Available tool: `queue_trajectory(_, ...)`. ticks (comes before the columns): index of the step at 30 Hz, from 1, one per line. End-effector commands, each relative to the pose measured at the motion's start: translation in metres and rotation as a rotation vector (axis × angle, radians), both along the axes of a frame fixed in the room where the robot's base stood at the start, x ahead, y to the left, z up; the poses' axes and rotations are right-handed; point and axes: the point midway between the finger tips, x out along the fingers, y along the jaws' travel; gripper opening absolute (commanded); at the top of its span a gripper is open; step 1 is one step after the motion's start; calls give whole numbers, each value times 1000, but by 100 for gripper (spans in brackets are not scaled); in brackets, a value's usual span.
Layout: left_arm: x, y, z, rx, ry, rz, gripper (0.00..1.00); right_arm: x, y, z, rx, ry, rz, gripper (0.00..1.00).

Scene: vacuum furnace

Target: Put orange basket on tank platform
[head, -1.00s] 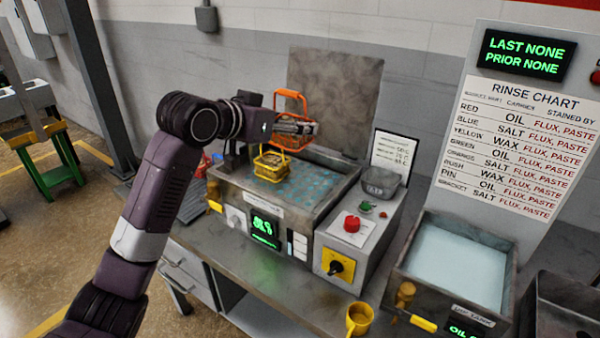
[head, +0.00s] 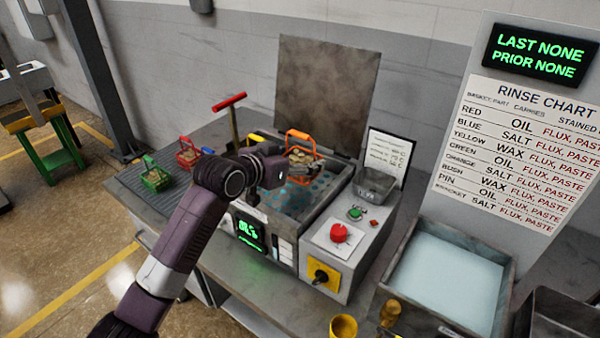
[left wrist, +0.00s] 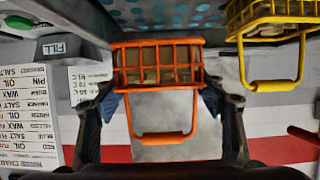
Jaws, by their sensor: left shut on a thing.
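The orange basket (head: 303,177) has an upright handle and lumpy tan contents. In the left wrist view the orange basket (left wrist: 158,62) sits between the two fingers. My left gripper (left wrist: 163,98) is shut on it; in the head view the left gripper (head: 280,168) is partly hidden by its own wrist. The basket is over the rear part of the tank, above the teal perforated platform (head: 290,200). I cannot tell whether it touches the platform. The platform also shows in the left wrist view (left wrist: 180,14). My right gripper is not in view.
A yellow basket (left wrist: 272,22) is beside the orange one, mostly hidden behind my arm in the head view. Green (head: 154,177) and red (head: 187,154) baskets stand on the left rack. A red-topped lever (head: 230,102) rises behind. The raised lid (head: 322,95) stands behind the tank.

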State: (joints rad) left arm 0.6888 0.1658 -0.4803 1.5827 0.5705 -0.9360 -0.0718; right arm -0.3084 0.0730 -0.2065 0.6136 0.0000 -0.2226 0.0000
Motion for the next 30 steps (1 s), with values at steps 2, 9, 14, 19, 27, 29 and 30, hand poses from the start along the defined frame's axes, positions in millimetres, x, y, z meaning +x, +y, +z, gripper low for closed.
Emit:
queue_trajectory(2, 0, 0, -6, -4, -3, 0, 23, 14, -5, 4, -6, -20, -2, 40)
queue_trajectory(9, 0, 0, -29, -3, -1, 1, 23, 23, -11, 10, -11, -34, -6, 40)
queue_trajectory(14, 0, 0, -50, -5, -3, 0, 23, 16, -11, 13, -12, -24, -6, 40)
queue_trajectory(19, 1, 0, -56, -5, -6, 0, 23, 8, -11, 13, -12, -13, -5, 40)
queue_trajectory(27, 0, 0, -60, -1, -2, 0, 68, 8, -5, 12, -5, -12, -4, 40)
queue_trajectory(29, 0, 0, -60, -1, -1, 0, 72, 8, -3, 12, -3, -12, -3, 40)
queue_trajectory(30, 0, 0, -60, -1, -1, 0, 72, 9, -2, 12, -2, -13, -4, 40)
